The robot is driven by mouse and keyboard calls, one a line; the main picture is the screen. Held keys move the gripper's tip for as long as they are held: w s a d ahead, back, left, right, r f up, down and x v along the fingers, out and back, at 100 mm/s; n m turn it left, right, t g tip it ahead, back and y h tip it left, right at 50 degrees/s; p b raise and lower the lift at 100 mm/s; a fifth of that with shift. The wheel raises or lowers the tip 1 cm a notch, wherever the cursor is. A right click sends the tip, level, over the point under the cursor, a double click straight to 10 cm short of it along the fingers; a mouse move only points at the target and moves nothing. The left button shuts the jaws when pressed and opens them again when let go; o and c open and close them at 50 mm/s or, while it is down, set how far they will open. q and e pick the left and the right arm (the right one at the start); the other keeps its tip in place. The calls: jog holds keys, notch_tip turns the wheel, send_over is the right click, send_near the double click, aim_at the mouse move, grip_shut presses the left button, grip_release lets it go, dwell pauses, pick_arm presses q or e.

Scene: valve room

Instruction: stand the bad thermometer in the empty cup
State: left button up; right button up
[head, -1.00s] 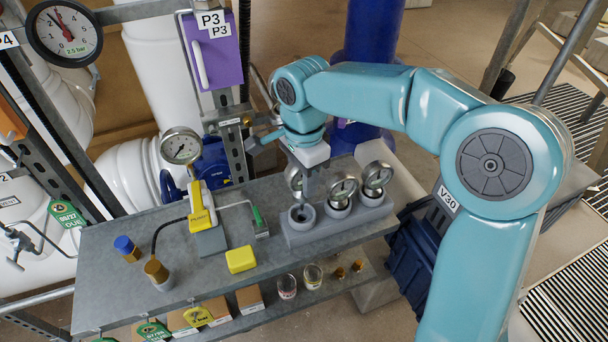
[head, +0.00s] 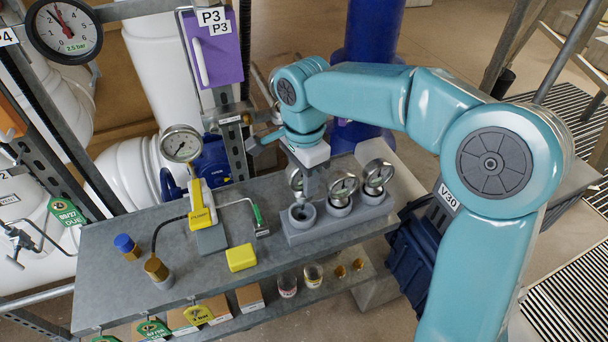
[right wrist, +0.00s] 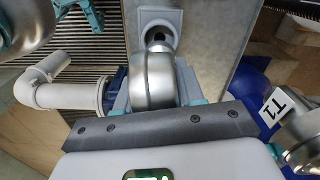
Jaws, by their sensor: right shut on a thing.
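My right gripper (head: 310,178) is shut on a steel-cased dial thermometer (head: 295,176) above the left end of the grey cup block (head: 316,232). The finger covers part of its dial, so its reading is hidden. In the right wrist view the round steel case (right wrist: 153,80) sits at the jaws, with the round cup opening (right wrist: 158,36) just beyond it. The stem points down toward the left cup (head: 303,215); I cannot tell how deep its tip reaches. Two other dial thermometers, the middle one (head: 343,185) and the right one (head: 377,174), stand in the other cups. My left gripper is not in view.
A gauge (head: 181,144) on a yellow-tagged fitting stands left on the grey bench (head: 110,240). Blue (head: 126,246) and brass-topped (head: 156,269) fittings stand farther left. Small glasses (head: 313,275) stand on the lower shelf.

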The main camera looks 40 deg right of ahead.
aim_at(304, 199)
jog(key=shift+f, duration=0.35)
dwell(0.3)
jog(key=shift+f+b, duration=1.75)
jog(key=shift+f, duration=0.35)
jog(key=shift+f, duration=0.1)
jog(key=shift+f+b, duration=0.35)
jog(key=shift+f, duration=0.05)
jog(key=shift+f, duration=0.1)
jog(key=shift+f+b, duration=0.3)
jog(key=shift+f, duration=0.05)
dwell(0.3)
jog(key=o, duration=1)
jog(key=shift+c, duration=0.2)
jog(key=shift+r, duration=0.1)
